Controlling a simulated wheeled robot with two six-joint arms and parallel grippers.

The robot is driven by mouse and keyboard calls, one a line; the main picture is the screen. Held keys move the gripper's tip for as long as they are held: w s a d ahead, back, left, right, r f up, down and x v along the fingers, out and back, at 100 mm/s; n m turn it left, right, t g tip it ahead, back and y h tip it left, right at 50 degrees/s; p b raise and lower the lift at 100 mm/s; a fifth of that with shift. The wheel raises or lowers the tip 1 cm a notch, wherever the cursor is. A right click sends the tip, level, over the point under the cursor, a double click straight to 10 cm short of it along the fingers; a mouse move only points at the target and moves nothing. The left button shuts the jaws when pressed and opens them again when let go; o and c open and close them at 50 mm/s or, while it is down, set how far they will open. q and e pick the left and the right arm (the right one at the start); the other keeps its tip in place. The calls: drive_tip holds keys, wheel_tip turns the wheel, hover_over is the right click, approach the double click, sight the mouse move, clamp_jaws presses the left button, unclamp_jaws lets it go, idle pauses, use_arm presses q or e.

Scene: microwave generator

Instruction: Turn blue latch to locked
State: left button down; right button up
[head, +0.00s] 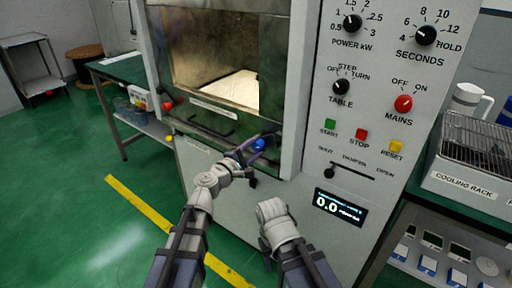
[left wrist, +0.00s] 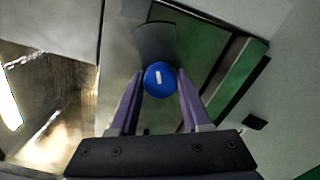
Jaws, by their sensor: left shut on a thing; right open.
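The blue latch (head: 259,144) is a round blue knob at the lower right of the microwave door, beside the control panel. In the left wrist view the blue latch (left wrist: 159,79) shows a short white mark, which stands nearly upright there. My left gripper (head: 254,150) is at the latch, and its purple fingers (left wrist: 158,90) are shut on the knob from both sides. My right gripper (head: 268,245) is low in front of the cabinet, apart from the latch; its fingers are mostly hidden behind the wrist. Any lettering by the latch is not readable.
The microwave door (head: 225,65) has a window with a lit interior. The control panel (head: 365,110) with knobs and buttons is to the right. A cooling rack (head: 470,150) stands on the far right bench. A green-topped table (head: 120,67) is at left. Green floor lies open at lower left.

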use_arm(q)
drive_tip(key=shift+n, duration=0.5)
drive_tip(key=shift+c, duration=1.8)
unclamp_jaws()
drive_tip(key=shift+s, duration=0.1)
drive_tip(key=v, duration=0.7)
drive_tip(key=shift+s+a, duration=0.25)
drive_tip(key=shift+f, duration=0.1)
